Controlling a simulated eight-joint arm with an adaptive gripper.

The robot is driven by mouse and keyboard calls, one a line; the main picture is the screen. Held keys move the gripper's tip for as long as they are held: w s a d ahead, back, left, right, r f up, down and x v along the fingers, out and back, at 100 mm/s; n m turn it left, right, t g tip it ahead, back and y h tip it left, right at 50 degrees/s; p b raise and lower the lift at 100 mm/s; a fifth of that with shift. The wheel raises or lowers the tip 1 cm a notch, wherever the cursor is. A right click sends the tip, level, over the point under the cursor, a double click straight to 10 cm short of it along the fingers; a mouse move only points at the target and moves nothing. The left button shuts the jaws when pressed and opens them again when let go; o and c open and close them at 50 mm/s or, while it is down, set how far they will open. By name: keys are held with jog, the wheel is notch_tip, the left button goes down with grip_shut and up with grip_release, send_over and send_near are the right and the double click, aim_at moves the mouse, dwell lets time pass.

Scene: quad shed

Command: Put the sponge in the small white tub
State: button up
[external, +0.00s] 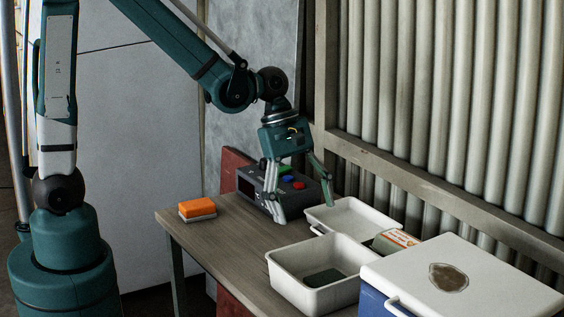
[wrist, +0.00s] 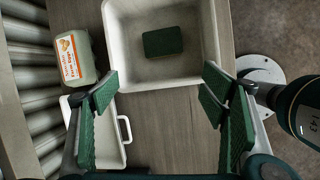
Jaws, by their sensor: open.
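An orange block with a white lower layer, which looks like a sponge (external: 198,208), lies at the table's left end in the external view. A deep white tub (external: 343,297) stands nearer the front right; its rim also shows in the wrist view (wrist: 112,22). A flat dark green pad (wrist: 162,41) lies inside that tub. A shallower white container with a handle (external: 350,213) is behind it, partly hidden. My gripper (external: 305,213) is open and empty, pointing down above the table between the grey device and the white containers. Its spread fingers show in the wrist view (wrist: 160,92).
A grey device with coloured buttons (external: 258,188) stands behind my gripper. A labelled carton (external: 397,239) sits by the shallower container. A blue cooler with a white lid (external: 480,285) fills the front right. Bare tabletop (external: 225,235) lies between the orange block and the tub.

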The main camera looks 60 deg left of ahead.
jog(key=s+a+r+m+t+y, duration=0.1)
jog(key=s+a+r+m+t, duration=0.1)
jog(key=s+a+r+m, duration=0.2)
jog(key=s+a+r+m+t+y, duration=0.1)
jog(key=s+a+r+m, duration=0.4)
jog(key=a, duration=0.5)
jog(key=s+a+r+m+t+y, duration=0.2)
jog(key=s+a+r+m+t, duration=0.1)
jog(key=a, duration=0.5)
jog(key=shift+s+r+m, duration=0.8)
jog(key=shift+r+m, duration=0.2)
jog(key=shift+m, duration=0.9)
